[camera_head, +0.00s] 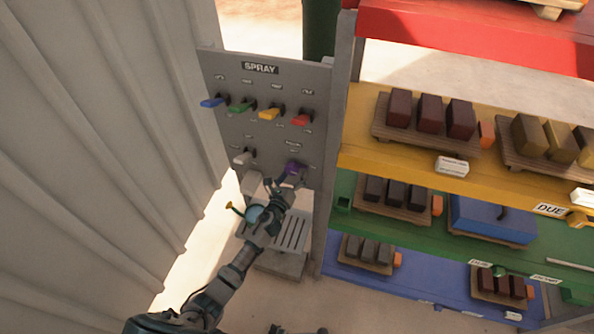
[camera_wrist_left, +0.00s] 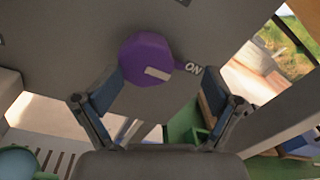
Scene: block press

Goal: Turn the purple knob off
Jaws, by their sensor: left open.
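The purple knob (camera_head: 293,168) is on the lower right of the grey SPRAY panel (camera_head: 262,95). In the left wrist view the knob (camera_wrist_left: 147,60) is a faceted purple disc with a pale bar mark pointing right, toward a label reading ON. My left gripper (camera_head: 287,181) is right at the knob in the head view and partly covers it. In the left wrist view its two fingers (camera_wrist_left: 160,92) are spread wide, one on each side below the knob, and hold nothing. Contact with the knob cannot be told. My right gripper does not show.
Blue (camera_head: 213,101), green (camera_head: 242,104), yellow (camera_head: 270,112) and red (camera_head: 302,118) levers stick out above the knob. A grey lever (camera_head: 244,157) is to its left. A watering can (camera_head: 256,213) stands below. Shelves with blocks (camera_head: 430,115) are close on the right; a corrugated wall (camera_head: 100,120) is left.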

